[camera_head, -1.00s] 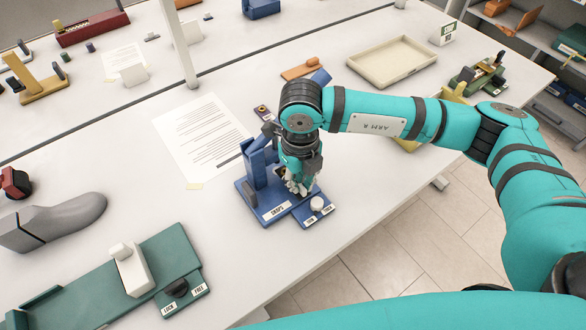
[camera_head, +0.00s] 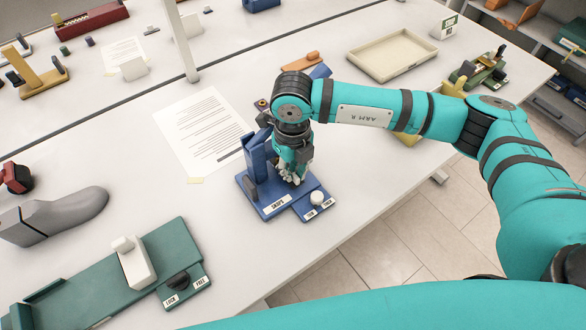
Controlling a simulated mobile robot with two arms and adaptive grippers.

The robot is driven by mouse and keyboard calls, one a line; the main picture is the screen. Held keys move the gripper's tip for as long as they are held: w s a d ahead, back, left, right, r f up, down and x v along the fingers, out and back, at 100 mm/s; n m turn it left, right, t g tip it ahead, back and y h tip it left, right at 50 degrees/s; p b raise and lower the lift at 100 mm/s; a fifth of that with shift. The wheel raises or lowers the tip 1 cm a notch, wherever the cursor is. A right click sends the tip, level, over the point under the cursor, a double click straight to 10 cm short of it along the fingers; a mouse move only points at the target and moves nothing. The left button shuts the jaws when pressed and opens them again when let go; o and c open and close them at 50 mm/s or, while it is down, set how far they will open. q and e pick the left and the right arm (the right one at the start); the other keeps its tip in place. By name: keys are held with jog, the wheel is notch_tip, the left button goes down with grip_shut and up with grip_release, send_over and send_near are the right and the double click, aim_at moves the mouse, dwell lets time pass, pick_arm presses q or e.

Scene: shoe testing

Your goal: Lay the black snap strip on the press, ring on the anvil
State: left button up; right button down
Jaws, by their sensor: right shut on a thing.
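The blue press (camera_head: 258,195) stands on the white table, with a "SNAPS" label on its front and a white knob (camera_head: 317,198) on its right side. My right gripper (camera_head: 291,178) points down over the press base, right of the press's upright post. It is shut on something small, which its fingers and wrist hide. I cannot make out the black snap strip, its ring or the anvil; they are likely covered by the gripper. My left gripper is not in view.
A printed sheet (camera_head: 203,130) lies behind the press. A green fixture (camera_head: 170,250) and a grey shoe last (camera_head: 60,215) are at the left. A cream tray (camera_head: 392,58) sits at the back right. Bare table lies between the green fixture and the press.

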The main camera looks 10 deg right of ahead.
aim_at(293, 173)
jog(key=c, duration=1.4)
grip_release()
jog(key=shift+s+f, duration=0.2)
jog(key=shift+f, duration=0.1)
jog(key=shift+r, duration=0.15)
jog(key=shift+w+r+p, duration=0.1)
jog(key=shift+r+p, duration=0.75)
jog(key=shift+p, duration=0.25)
jog(key=shift+r+b, duration=0.55)
jog(key=shift+b, duration=0.35)
notch_tip(293, 173, up, 10)
jog(key=b, duration=0.2)
jog(key=shift+r+b, duration=0.2)
jog(key=shift+b, duration=0.2)
